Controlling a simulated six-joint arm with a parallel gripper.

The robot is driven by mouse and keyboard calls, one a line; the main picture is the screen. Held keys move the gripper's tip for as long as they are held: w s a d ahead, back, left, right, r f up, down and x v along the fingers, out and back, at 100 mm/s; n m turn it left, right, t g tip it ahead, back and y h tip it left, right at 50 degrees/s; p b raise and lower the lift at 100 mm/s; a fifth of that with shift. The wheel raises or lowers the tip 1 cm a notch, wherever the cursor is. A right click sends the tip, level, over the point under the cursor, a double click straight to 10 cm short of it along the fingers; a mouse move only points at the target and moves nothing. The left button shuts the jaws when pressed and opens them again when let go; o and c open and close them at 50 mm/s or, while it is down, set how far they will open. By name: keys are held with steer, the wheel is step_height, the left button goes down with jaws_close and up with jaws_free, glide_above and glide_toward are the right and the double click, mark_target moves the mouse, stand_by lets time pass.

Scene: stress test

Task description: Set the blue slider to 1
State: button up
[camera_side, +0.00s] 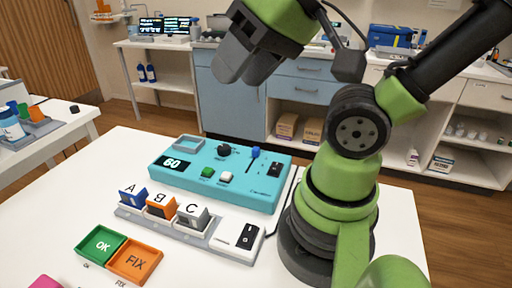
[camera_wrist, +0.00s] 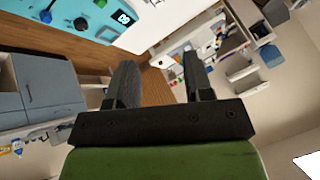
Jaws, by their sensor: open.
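The blue slider (camera_side: 255,152) is a small blue knob on a dark slot, on top of a turquoise control box (camera_side: 180,182). It sits near the far end of its slot; I cannot read scale marks beside it. The slider also shows in the wrist view (camera_wrist: 46,16), at the top left. My gripper (camera_side: 232,66) is high above and behind the box, apart from it and touching nothing. In the wrist view its two fingers (camera_wrist: 158,82) are spread with nothing between them.
The box also carries a black knob (camera_side: 224,151), a green button (camera_side: 207,172), a white button (camera_side: 226,177), a black switch (camera_side: 274,170) and a display reading 60. A rack of cards A, B, C (camera_side: 128,216) stands in front. OK (camera_side: 100,246) and FIX (camera_side: 135,260) trays lie front left.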

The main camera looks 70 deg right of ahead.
steer(key=w+d+f+g+h, duration=0.2)
steer(key=w+d+f, duration=0.1)
steer(key=w+d, duration=0.25)
steer(key=n+g, duration=0.4)
steer(key=g, duration=0.1)
glide_above(256, 148)
step_height(256, 148, down, 15)
steer(key=shift+r, duration=0.2)
step_height(256, 148, down, 9)
steer(key=shift+a+r, duration=0.1)
